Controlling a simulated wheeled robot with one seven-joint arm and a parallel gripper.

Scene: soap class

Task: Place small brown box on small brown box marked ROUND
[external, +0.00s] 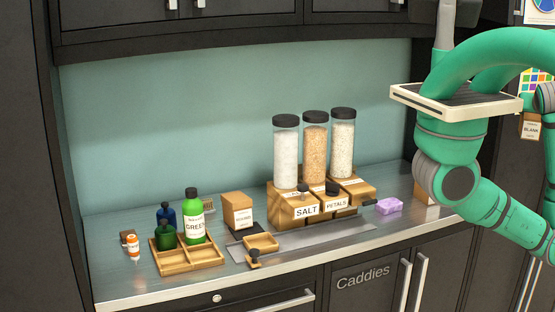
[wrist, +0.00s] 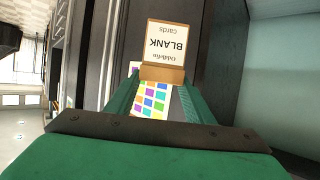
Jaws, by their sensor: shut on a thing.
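A small brown box with a white label reading BLANK (wrist: 165,46) is held between the green fingers of my gripper (wrist: 160,82) in the wrist view. The same box (external: 530,127) shows at the right edge of the external view, held up in front of the dark cabinets, away from the counter. The small brown box marked ROUND (external: 238,211) stands upright on the counter, left of the middle. Nothing is seen on top of it. My gripper is far to its right.
A wooden tray (external: 178,268) with a green bottle (external: 194,216) and darker bottles stands left of the ROUND box. Tall jars (external: 314,148) on a wooden rack stand to its right. A purple soap (external: 389,206) lies near the counter's right end.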

